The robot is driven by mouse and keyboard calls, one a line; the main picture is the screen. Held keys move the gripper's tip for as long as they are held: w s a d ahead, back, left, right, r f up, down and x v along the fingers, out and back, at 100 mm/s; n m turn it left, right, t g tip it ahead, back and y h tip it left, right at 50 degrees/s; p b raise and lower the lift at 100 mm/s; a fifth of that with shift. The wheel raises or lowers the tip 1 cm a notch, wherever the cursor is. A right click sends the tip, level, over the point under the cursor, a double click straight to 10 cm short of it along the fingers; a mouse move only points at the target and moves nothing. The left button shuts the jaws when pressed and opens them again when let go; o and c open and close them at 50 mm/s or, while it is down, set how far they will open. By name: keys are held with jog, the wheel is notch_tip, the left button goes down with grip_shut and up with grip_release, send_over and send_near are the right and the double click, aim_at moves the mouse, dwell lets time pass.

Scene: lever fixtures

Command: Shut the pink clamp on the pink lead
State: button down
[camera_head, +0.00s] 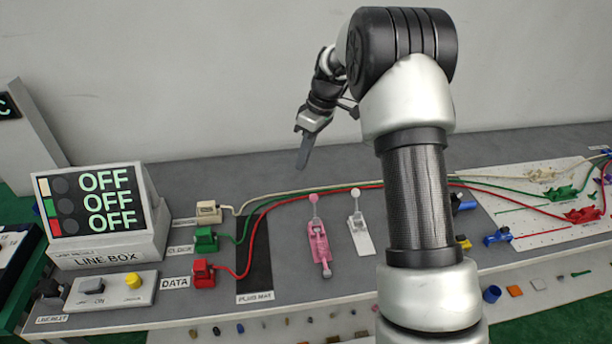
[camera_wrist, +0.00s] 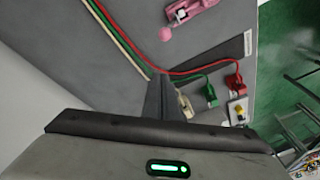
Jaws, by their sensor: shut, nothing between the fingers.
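The pink clamp (camera_head: 319,243) stands on the grey bench right of the plug mat. Its lever, tipped with a pink ball (camera_head: 313,198), sticks up at the clamp's far end. In the wrist view the pink clamp (camera_wrist: 192,11) is at the top edge, its ball below and left of it. I cannot make out a separate pink lead at the clamp. My gripper (camera_head: 302,160) is shut and empty, raised above the back of the bench, apart from the clamp. In the wrist view its dark fingers (camera_wrist: 160,98) point up the picture.
A white clamp (camera_head: 360,232) with a raised lever stands just right of the pink one. Cream, green and red cables run behind both from plugs (camera_head: 204,240) to a white board (camera_head: 540,200). A line box (camera_head: 100,215) reading OFF stands left. My arm hides the bench's middle right.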

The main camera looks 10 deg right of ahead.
aim_at(314, 208)
notch_tip(314, 208, down, 9)
jog(key=s, duration=0.2)
jog(key=shift+s+d+r, duration=0.15)
jog(key=shift+d+r, duration=0.05)
jog(key=shift+d, duration=0.15)
